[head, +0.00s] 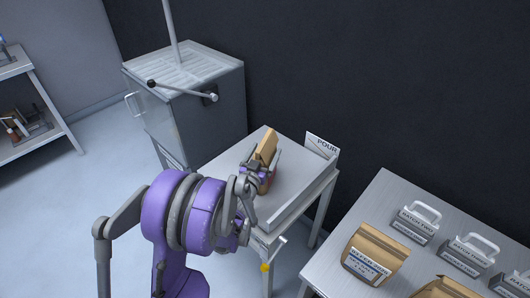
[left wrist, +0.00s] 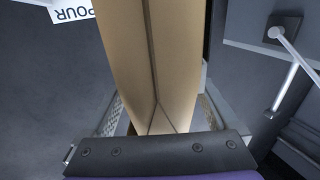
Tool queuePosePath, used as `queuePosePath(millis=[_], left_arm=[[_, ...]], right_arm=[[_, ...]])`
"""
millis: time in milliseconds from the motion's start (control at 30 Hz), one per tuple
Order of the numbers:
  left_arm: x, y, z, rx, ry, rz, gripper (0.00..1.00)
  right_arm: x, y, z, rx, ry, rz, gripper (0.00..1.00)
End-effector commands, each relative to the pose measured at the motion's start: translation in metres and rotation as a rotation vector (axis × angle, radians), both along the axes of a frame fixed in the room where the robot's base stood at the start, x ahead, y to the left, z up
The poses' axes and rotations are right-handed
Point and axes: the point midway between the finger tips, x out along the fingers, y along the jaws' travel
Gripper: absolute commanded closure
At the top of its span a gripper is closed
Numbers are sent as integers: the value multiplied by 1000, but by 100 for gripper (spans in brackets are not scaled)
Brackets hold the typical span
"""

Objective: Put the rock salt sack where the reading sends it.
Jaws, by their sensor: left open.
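A tan paper sack (head: 266,146) stands upright on the small metal table (head: 298,172), beside a white card reading POUR (head: 322,146). Its label is hidden, so I cannot tell which sack it is. My left gripper (head: 260,172) is at this sack, with its jaws open on either side of it. In the left wrist view the sack (left wrist: 152,60) rises between the open fingers (left wrist: 160,116), its seam facing the camera. My right gripper is not in view.
A grey metal cabinet with a slatted top (head: 185,70) and a lever stands behind the small table at left. The right-hand table (head: 375,200) holds handled blocks reading BATCH (head: 418,220) and part of another sack (head: 445,288). A shelf (head: 30,125) stands far left; floor between is clear.

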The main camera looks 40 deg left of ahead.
Motion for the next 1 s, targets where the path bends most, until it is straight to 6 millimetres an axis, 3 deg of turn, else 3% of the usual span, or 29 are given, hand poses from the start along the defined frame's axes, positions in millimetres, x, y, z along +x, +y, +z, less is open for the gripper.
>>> queuePosePath(millis=[200, 700, 1000], left_arm=[[-2, -1, 4, 0, 0, 0, 7], [-95, -30, 2, 1, 0, 1, 7], [-115, -36, 2, 0, 1, 1, 7]], right_arm=[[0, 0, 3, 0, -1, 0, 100], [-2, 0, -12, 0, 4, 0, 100], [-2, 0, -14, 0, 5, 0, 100]])
